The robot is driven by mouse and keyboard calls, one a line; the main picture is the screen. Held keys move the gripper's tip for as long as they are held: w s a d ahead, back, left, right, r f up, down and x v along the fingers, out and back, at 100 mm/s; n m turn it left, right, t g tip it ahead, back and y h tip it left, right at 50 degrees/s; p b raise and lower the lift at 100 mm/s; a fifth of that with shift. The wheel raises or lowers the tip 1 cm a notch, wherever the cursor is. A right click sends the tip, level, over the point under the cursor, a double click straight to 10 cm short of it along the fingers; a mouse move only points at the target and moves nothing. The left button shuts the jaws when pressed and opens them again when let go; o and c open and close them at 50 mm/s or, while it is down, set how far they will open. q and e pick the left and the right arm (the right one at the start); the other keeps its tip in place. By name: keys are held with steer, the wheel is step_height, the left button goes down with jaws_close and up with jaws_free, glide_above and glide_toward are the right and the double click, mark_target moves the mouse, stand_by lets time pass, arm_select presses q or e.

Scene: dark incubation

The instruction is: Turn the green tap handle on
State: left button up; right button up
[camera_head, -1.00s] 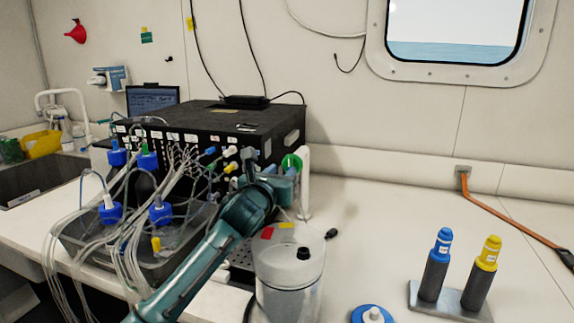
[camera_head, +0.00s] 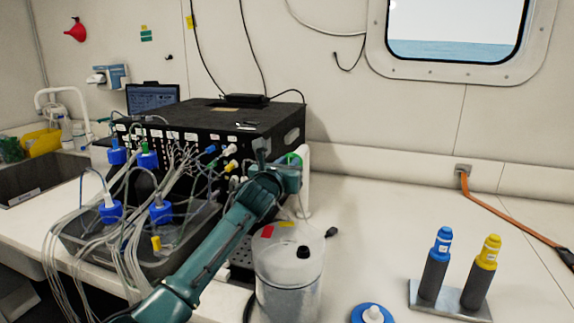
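The green tap handle (camera_head: 296,158) shows as a small green piece beside a white upright post (camera_head: 305,178), at the right front corner of the black box. My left gripper (camera_head: 285,172) is right in front of it and hides most of it. From this angle I cannot see the fingers clearly, nor whether they touch the handle. My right gripper is not in view.
A clear lidded container (camera_head: 290,285) stands just below my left gripper. The black box (camera_head: 262,117), with several tubes and blue-capped bottles, is on the left. Blue-topped (camera_head: 436,265) and yellow-topped (camera_head: 482,272) cylinders stand at right.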

arm_select(q)
jaws_close()
steer(key=shift+w+a+f+n+p, duration=0.15)
steer(key=shift+n+p, duration=0.45)
steer(key=shift+n, duration=1.7)
steer(key=shift+a+f+n+p, duration=0.25)
steer(key=shift+n+p, duration=0.35)
steer(key=shift+n, duration=1.7)
steer(key=shift+w+a+f+n+p, duration=0.1)
steer(key=shift+a+n+p, duration=0.35)
steer(key=shift+n, duration=1.85)
steer(key=shift+d, duration=0.2)
steer(key=shift+o, duration=1.6)
jaws_free()
